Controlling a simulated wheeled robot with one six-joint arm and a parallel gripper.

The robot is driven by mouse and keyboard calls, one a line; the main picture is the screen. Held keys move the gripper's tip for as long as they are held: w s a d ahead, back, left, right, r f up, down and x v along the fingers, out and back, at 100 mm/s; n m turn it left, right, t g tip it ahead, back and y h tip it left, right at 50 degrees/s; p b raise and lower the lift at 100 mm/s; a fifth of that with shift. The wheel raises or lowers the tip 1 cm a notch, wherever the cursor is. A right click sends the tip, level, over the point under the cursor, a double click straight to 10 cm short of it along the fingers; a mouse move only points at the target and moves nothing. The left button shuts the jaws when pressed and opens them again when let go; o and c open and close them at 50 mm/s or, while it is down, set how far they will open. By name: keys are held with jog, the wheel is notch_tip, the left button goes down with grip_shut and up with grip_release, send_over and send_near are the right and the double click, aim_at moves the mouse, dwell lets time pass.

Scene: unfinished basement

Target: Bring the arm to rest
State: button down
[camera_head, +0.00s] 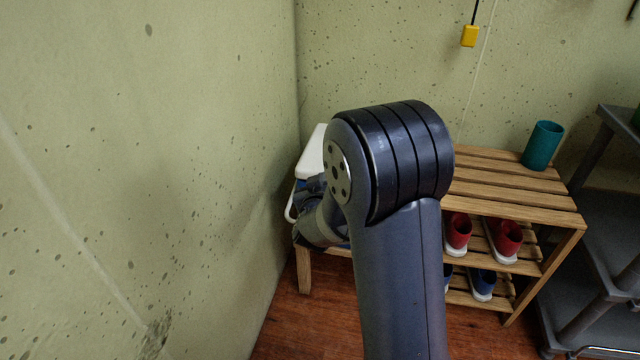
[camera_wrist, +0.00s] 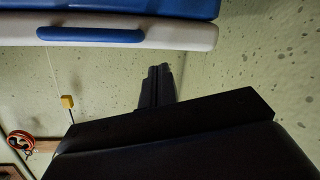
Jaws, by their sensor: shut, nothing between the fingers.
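My arm rises through the middle of the head view, its dark elbow joint in front of the wooden rack. The forearm reaches away behind it toward the left end of the rack. My gripper (camera_wrist: 159,84) shows in the wrist view with its two dark fingers together and nothing between them. In the head view the fingers cannot be made out behind my arm. A white-and-blue box-like thing (camera_wrist: 130,28) fills the top of the wrist view, apart from the fingertips in the picture. Its white top (camera_head: 314,152) shows beside my elbow in the head view.
The slatted wooden rack (camera_head: 510,187) holds a teal cup (camera_head: 542,145) on top and red shoes (camera_head: 506,238) and blue shoes (camera_head: 482,282) below. A grey cart (camera_head: 600,235) stands at right. The left wall (camera_head: 140,150) is close. A yellow box (camera_head: 469,36) hangs on the back wall.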

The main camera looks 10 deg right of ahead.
jog(key=s+a+f, duration=0.2)
jog(key=s+f, duration=0.2)
jog(key=s, duration=0.4)
jog(key=shift+a+f, duration=0.2)
jog(key=shift+a, duration=0.2)
jog(key=w+d+r+b, duration=0.2)
jog(key=w+d, duration=0.1)
jog(key=w, duration=0.5)
jog(key=shift+d+r, duration=0.2)
jog(key=shift+r, duration=0.2)
jog(key=shift+a+f, duration=0.1)
